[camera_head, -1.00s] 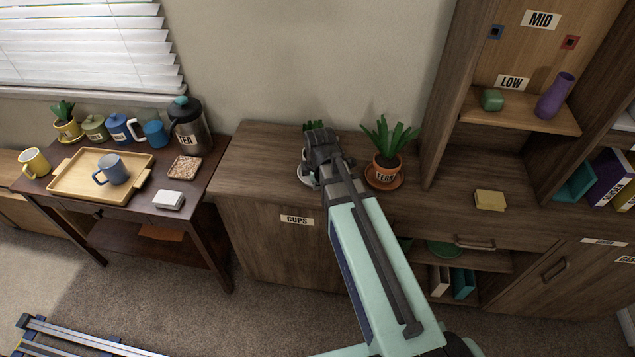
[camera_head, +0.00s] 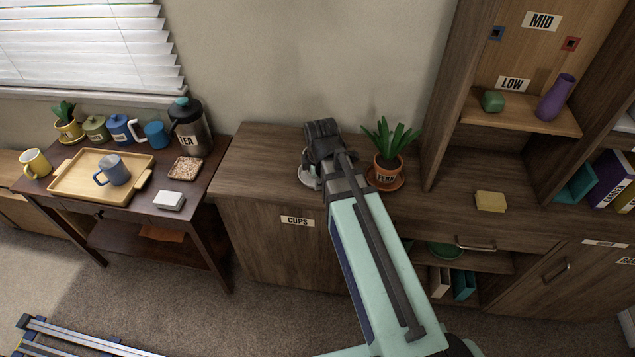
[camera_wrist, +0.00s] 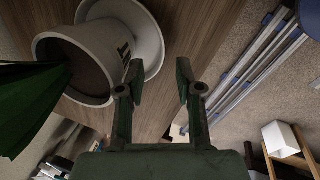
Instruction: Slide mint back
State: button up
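The mint is a green-leaved plant in a white pot (camera_wrist: 82,62) with dark lettering, only partly seen at the left of the wrist view. It stands on a white saucer (camera_wrist: 148,38) on the wooden cabinet top. In the head view my gripper hides the plant, and only the saucer's edge (camera_head: 308,179) shows. My gripper (camera_wrist: 160,74) is open, with nothing between its fingers. The pot lies outside the left finger in the wrist view; I cannot tell whether they touch. In the head view my gripper (camera_head: 322,130) is over the cabinet top.
The cabinet top (camera_head: 255,160) is clear to the left, with the wall behind. A tall shelf (camera_head: 450,95) rises at right. A tea table with a tray (camera_head: 77,186) stands at left.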

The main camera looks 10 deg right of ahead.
jog(key=v, duration=0.8)
dwell(0.4)
